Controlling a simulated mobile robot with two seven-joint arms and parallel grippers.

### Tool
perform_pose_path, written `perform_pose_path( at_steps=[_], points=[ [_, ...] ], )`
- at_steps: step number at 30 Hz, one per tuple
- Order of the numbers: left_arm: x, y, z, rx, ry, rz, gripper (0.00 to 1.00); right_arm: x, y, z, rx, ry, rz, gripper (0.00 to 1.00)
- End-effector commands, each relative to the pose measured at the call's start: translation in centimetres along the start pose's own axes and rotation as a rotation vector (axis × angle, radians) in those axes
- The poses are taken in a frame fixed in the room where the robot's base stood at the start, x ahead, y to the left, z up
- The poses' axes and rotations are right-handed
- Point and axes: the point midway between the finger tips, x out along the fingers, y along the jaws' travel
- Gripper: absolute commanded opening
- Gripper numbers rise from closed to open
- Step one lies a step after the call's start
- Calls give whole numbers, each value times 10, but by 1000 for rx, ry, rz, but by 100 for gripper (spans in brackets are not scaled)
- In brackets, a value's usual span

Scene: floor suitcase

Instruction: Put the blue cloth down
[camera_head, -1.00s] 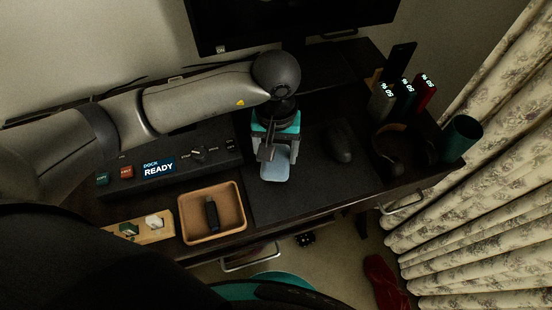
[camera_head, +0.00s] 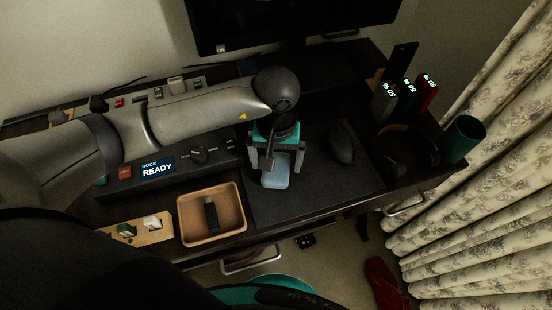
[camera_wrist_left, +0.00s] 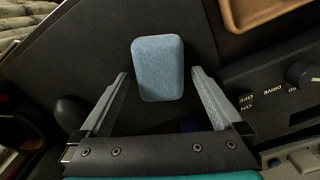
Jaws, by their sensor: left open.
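The blue cloth (camera_head: 275,178) is a small, light-blue folded pad with rounded corners. It lies flat on the dark desk mat (camera_head: 318,187), near the front edge of the desk. My left gripper (camera_head: 275,163) is open above the cloth, with one finger on each side. In the left wrist view the cloth (camera_wrist_left: 158,68) shows whole between and beyond the spread fingertips (camera_wrist_left: 159,74), with clear gaps on both sides. The fingers do not touch it there. My right gripper is not in view.
A tan tray (camera_head: 186,222) with a dark stick stands left of the mat. A dock panel (camera_head: 158,168) reading READY is behind it. A dark mouse (camera_head: 341,144) lies right of the cloth. A green cup (camera_head: 463,140) and headphones (camera_head: 398,150) stand further right.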

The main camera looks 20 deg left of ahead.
Motion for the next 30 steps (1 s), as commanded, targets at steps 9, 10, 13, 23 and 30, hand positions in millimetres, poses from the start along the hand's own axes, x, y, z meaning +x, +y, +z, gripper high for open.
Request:
perform_pose_path(
  at_steps=[9, 10, 13, 23, 30],
  points=[
    [-8, 0, -1, 0, 2, 1, 100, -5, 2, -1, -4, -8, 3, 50],
    [-14, 0, -2, 1, 4, 2, 100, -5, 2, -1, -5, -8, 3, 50],
    [-35, 0, -2, 2, 6, 1, 100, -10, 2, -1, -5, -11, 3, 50],
    [-104, 0, -1, 1, 5, 1, 100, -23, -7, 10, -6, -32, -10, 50],
    [-123, 0, 0, 0, 0, 0, 100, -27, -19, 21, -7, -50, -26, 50]
  ],
)
